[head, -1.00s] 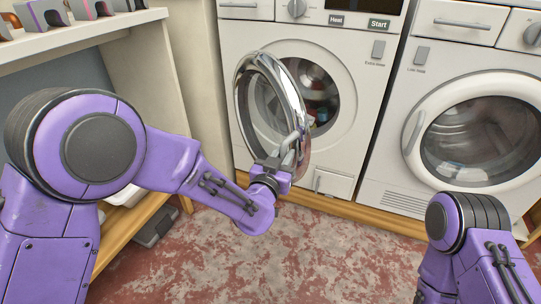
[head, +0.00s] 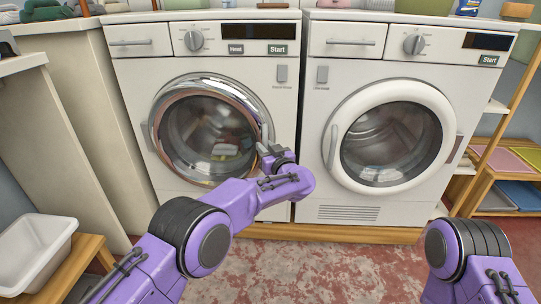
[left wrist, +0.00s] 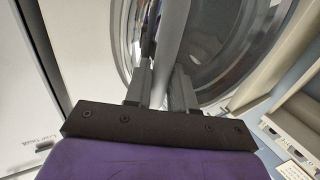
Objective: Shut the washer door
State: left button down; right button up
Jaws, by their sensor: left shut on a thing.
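The washer (head: 130,75) is the left white machine. Its round chrome-rimmed door (head: 165,105) lies over or very near its opening; I cannot tell if a small gap is left. Laundry shows dimly through the glass. My left gripper (head: 268,149) is at the right edge of the door, shut on the door handle (head: 265,130). In the left wrist view the fingers (left wrist: 163,92) close around the upright grey handle (left wrist: 170,45), with the door glass (left wrist: 225,45) behind it. Part of my right arm shows at the lower right; its gripper is out of view.
A second white machine (head: 315,130) with a closed white-rimmed door (head: 432,95) stands close at the right. A white basin (head: 35,250) sits on a low wooden bench at the left. Wooden shelves (head: 485,185) stand at the far right. The red-grey floor in front is clear.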

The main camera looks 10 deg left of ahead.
pick_arm(q)
jog(key=shift+w+a+f, duration=0.1)
jog(key=shift+w+a, duration=0.1)
jog(key=shift+w, duration=0.25)
jog(key=shift+w+r+n+y, duration=0.25)
jog(key=shift+r+n+y, duration=0.15)
jog(key=shift+y, duration=0.1)
jog(key=shift+w+a, duration=0.1)
jog(key=shift+w, duration=0.1)
jog(key=shift+r, duration=0.1)
pick_arm(e)
jog(key=shift+w+f, duration=0.1)
jog(key=shift+w, duration=0.25)
pick_arm(q)
jog(key=shift+r, duration=0.1)
jog(key=c, duration=1.1)
grip_release()
jog(key=shift+r, duration=0.1)
jog(key=shift+s+d+p, duration=0.25)
jog(key=shift+d+p, duration=0.1)
jog(key=shift+d, duration=0.2)
jog(key=p+v, duration=0.2)
jog(key=v, duration=0.8)
jog(key=shift+a+f, duration=0.2)
jog(key=shift+f, duration=0.15)
pick_arm(e)
jog(key=shift+w+d+r, duration=0.1)
jog(key=shift+w+r, duration=0.1)
jog(key=shift+r, duration=1.45)
